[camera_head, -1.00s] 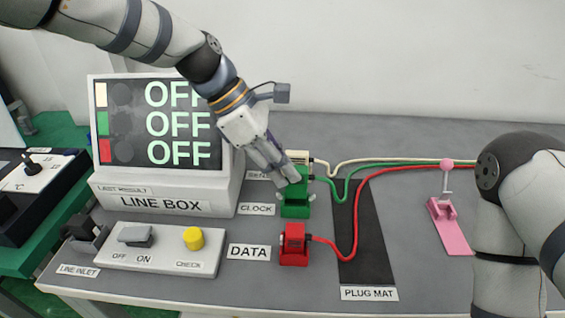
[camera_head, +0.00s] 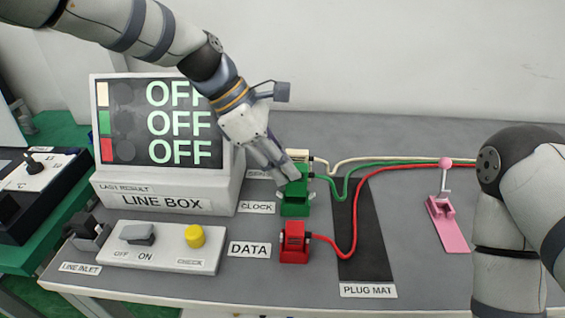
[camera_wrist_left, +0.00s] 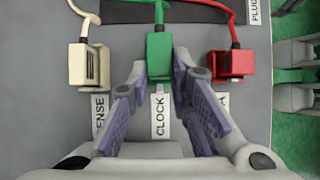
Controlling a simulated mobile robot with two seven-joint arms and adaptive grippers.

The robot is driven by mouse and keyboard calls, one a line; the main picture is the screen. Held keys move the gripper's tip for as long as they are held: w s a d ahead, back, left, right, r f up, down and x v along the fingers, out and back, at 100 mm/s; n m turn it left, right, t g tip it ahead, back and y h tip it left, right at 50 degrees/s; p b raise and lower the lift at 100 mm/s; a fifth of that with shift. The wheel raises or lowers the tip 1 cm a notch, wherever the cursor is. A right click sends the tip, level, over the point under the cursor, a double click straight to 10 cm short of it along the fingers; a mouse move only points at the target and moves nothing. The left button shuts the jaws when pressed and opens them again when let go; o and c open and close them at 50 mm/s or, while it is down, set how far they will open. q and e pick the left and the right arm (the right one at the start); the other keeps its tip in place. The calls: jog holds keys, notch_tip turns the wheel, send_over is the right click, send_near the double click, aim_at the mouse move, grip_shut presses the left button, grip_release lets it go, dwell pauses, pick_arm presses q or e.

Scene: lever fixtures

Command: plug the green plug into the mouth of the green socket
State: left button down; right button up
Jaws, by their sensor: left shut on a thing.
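The green socket (camera_head: 295,208) stands upright on the table behind the red socket, beside the CLOCK label. My left gripper (camera_head: 296,187) reaches down over its upper part, with fingers on either side of green. In the left wrist view the fingertips (camera_wrist_left: 160,75) close around a green block, the green plug (camera_wrist_left: 160,58), with the green cable (camera_wrist_left: 159,14) running away from it. The fingers hide much of the plug and the socket mouth, so how deep the plug sits cannot be told. My right gripper is not in view.
The red socket (camera_head: 294,246) with its red cable stands in front, and the cream socket (camera_wrist_left: 86,64) on the other side. The line box (camera_head: 165,200) is close at left. The dark plug mat (camera_head: 362,250) is mostly clear. A pink lever fixture (camera_head: 447,225) stands at right.

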pick_arm(q)
jog(key=shift+f, duration=2.1)
jog(key=c, duration=1.4)
grip_release()
jog(key=v, duration=1.2)
